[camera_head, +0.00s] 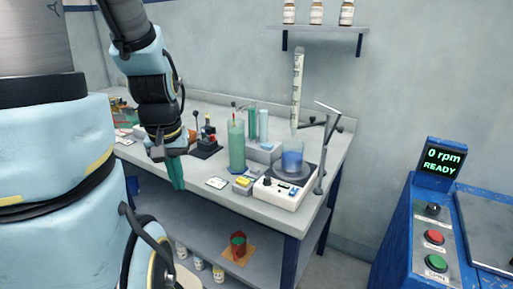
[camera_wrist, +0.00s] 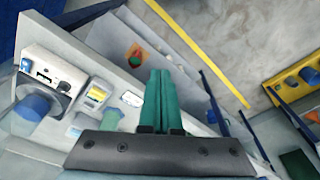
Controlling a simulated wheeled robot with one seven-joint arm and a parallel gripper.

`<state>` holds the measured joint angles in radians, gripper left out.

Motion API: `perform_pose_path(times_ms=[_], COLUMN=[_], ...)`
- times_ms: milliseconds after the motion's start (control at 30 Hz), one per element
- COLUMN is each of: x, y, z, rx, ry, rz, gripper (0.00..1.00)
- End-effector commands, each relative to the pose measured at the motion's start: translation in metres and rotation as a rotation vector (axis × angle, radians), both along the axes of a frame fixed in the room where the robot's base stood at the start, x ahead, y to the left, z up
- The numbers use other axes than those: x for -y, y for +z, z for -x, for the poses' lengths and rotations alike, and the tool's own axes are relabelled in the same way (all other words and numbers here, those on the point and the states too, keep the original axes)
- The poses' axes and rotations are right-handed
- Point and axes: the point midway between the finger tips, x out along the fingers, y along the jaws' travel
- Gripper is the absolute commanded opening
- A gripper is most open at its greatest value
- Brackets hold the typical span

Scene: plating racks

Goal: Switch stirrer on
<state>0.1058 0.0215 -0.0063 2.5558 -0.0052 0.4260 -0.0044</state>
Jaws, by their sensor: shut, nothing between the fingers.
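The stirrer (camera_head: 283,199) is a white box near the right front corner of the bench. A beaker of blue liquid (camera_head: 292,160) stands on its dark round plate. Its front panel has a dark knob and small coloured controls, too small to read. In the wrist view the stirrer (camera_wrist: 40,66) is at the left, with its panel in sight. My gripper (camera_head: 177,176) has green fingers, pressed together and empty. It hangs at the bench's front edge, well left of the stirrer. The fingers (camera_wrist: 160,98) also fill the middle of the wrist view.
A green cylinder (camera_head: 237,147), a yellow item (camera_head: 243,182) and a small white card (camera_head: 217,183) lie between my gripper and the stirrer. A metal stand (camera_head: 322,160) rises right of it. A blue cabinet (camera_head: 411,240) with a "0 rpm READY" display (camera_head: 443,161) stands farther right.

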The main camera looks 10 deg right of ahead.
Motion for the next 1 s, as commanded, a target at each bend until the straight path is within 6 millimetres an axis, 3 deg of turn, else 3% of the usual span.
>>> perform_pose_path(times_ms=[133,233,433,600,700,833,1000], x=[0.021,0.054,0.154,0.233,0.267,0.292,0.302], y=[-0.002,0.000,0.018,0.038,0.050,0.060,0.065], z=[-0.018,-0.039,-0.070,-0.067,-0.058,-0.049,-0.044], rx=[-0.008,-0.021,-0.063,-0.094,-0.108,-0.119,-0.124], ry=[-0.057,-0.138,-0.351,-0.509,-0.576,-0.627,-0.648], rz=[-0.001,-0.003,-0.018,-0.037,-0.047,-0.057,-0.061], gripper=[0.00,0.00,0.00,0.00,0.00,0.00,0.00])
